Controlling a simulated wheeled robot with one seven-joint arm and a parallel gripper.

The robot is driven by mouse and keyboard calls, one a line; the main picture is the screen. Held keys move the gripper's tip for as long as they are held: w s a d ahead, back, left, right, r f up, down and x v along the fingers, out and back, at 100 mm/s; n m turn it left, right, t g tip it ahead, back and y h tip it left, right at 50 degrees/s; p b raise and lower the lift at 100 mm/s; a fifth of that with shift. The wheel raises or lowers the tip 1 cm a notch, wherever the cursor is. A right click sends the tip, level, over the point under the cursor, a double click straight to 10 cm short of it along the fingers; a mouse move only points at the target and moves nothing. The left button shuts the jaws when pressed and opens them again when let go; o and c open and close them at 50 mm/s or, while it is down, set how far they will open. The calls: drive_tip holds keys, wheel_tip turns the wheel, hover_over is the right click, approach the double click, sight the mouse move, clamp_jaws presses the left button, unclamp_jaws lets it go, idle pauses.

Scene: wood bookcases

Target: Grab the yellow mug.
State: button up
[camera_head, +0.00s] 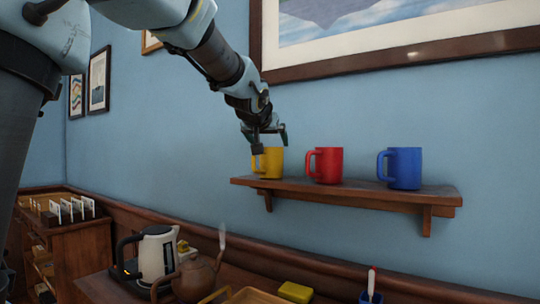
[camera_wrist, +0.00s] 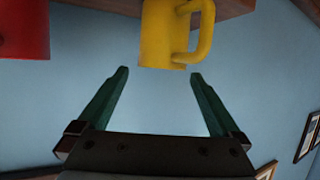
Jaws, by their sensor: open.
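The yellow mug (camera_head: 270,163) stands upright at the left end of a wooden wall shelf (camera_head: 350,192), with its handle to the left in the head view. In the wrist view the yellow mug (camera_wrist: 165,34) is at the top, just beyond the fingertips, with its handle to the right. My gripper (camera_head: 270,142) is at the yellow mug's upper part in the head view and overlaps it there. In the wrist view my gripper (camera_wrist: 160,72) has its two green fingers spread apart, with nothing between them.
A red mug (camera_head: 325,165) and a blue mug (camera_head: 401,168) stand to the right on the same shelf. A framed picture (camera_head: 400,56) hangs above. Below are a kettle (camera_head: 158,252), a brown teapot (camera_head: 196,277) and a yellow block (camera_head: 295,292).

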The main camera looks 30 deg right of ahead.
drive_tip(key=p, duration=0.2)
drive_tip(key=w+d+p, duration=0.1)
drive_tip(key=w+p, duration=0.1)
drive_tip(key=p, duration=0.1)
drive_tip(key=shift+w+d+f+p, duration=0.15)
drive_tip(key=shift+w+f+p, duration=0.1)
drive_tip(key=shift+p, duration=0.05)
drive_tip(key=shift+p+x, duration=0.8)
drive_tip(key=shift+x, duration=0.05)
drive_tip(key=shift+w+d+f, duration=0.3)
drive_tip(key=shift+f, duration=0.25)
drive_tip(key=shift+r, duration=0.1)
drive_tip(key=c, duration=1.4)
